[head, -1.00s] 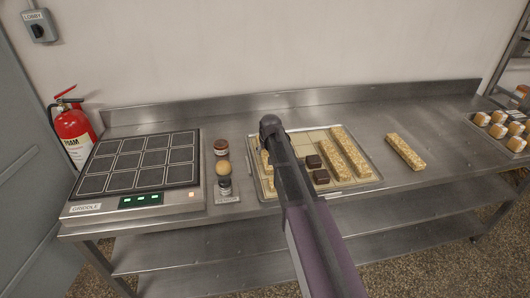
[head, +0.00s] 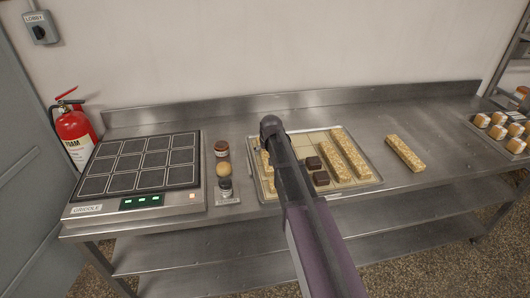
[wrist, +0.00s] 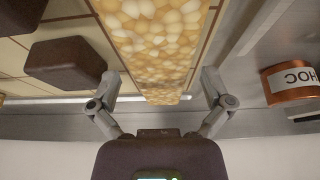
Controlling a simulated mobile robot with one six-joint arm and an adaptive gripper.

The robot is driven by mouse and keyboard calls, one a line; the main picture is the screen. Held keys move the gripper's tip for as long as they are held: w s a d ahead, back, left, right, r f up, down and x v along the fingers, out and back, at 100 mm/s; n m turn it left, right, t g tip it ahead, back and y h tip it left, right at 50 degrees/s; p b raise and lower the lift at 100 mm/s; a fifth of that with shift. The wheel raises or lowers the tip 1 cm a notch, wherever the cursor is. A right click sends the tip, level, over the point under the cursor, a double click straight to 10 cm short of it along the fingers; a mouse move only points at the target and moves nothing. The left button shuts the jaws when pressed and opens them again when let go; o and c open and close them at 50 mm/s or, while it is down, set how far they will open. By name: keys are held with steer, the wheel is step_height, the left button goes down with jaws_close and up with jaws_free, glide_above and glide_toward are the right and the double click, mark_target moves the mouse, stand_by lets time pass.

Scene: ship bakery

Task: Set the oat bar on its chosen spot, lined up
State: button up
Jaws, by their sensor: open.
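In the wrist view an oat bar (wrist: 158,50), pale and grainy, lies on the tray between my gripper's (wrist: 160,88) two spread fingers. The fingers stand to either side of the bar's near end, apart from it. The bar runs roughly parallel to the tray's brown grid lines. In the head view my arm hides the gripper and most of this bar; a sliver of it (head: 265,160) shows on the tray's (head: 330,194) left. Two more oat bars (head: 335,160) (head: 351,150) lie side by side on the tray's right. Another oat bar (head: 405,153) lies on the counter, right of the tray.
Dark chocolate squares (head: 320,179) sit mid-tray; one shows in the wrist view (wrist: 65,62). A jar labelled CHOC (wrist: 288,86) stands beside the tray, near jars (head: 222,150) in the head view. A griddle (head: 140,165) is at left, a pastry tray (head: 492,140) at right.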

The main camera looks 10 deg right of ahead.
steer(key=p+v, duration=1)
steer(key=v, duration=0.1)
steer(key=shift+r, duration=0.25)
stand_by(0.7)
steer(key=s+f+g, duration=0.1)
steer(key=s+g, duration=0.3)
steer(key=s, duration=2)
steer(key=shift+s+a+f+g, duration=0.25)
steer(key=shift+s+a+g, duration=0.05)
